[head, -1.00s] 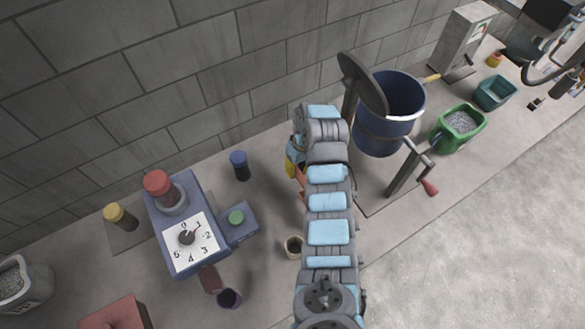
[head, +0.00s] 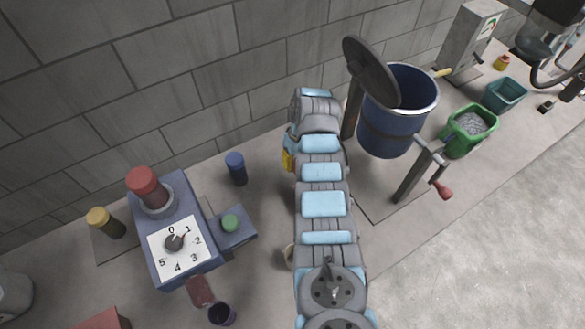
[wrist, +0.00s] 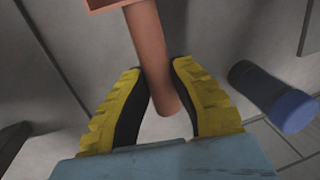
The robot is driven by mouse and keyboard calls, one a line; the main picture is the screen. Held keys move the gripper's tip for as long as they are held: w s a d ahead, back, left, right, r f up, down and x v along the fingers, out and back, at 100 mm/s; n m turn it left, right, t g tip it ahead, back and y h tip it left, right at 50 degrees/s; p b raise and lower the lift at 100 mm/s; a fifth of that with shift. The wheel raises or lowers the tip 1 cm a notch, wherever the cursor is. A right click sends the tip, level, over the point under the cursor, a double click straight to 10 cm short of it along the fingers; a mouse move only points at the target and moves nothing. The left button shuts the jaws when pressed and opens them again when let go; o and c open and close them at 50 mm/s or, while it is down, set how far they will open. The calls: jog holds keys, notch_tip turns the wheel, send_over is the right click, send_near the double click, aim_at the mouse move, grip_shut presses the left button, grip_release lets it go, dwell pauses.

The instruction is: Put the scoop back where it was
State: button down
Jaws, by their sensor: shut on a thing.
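The scoop (wrist: 150,60) shows in the wrist view as an orange-brown round handle with part of its squared body at the top edge. The handle runs between the two yellow ribbed fingers of my gripper (wrist: 156,72), which is shut on it. The far part of the scoop is cut off by the frame. In the head view my arm hides the scoop, and only a bit of yellow finger (head: 287,159) shows beside the arm, near the wall.
A blue drum (head: 395,125) with a raised lid and red-handled crank stands right of my arm. A green bin (head: 467,147) of grey material stands beyond. Left are a blue dial box (head: 185,262) and a blue cylinder (head: 236,169), also in the wrist view (wrist: 292,110).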

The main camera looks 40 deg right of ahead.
jog(key=shift+w+d+f+b, duration=0.15)
jog(key=shift+w+f+b, duration=0.15)
jog(key=shift+f+b, duration=0.15)
jog(key=shift+w+d+f+b, duration=0.2)
jog(key=shift+w+f+b, duration=0.15)
jog(key=shift+f+b, duration=0.1)
jog(key=shift+w+d+f+b, duration=0.1)
jog(key=shift+f+b, duration=0.1)
jog(key=shift+b, duration=0.1)
jog(key=shift+w, duration=0.1)
jog(key=shift+f+b, duration=1.35)
jog(key=shift+f, duration=0.2)
jog(key=shift+f, duration=0.15)
jog(key=c, duration=1)
grip_release()
jog(key=shift+c, duration=0.2)
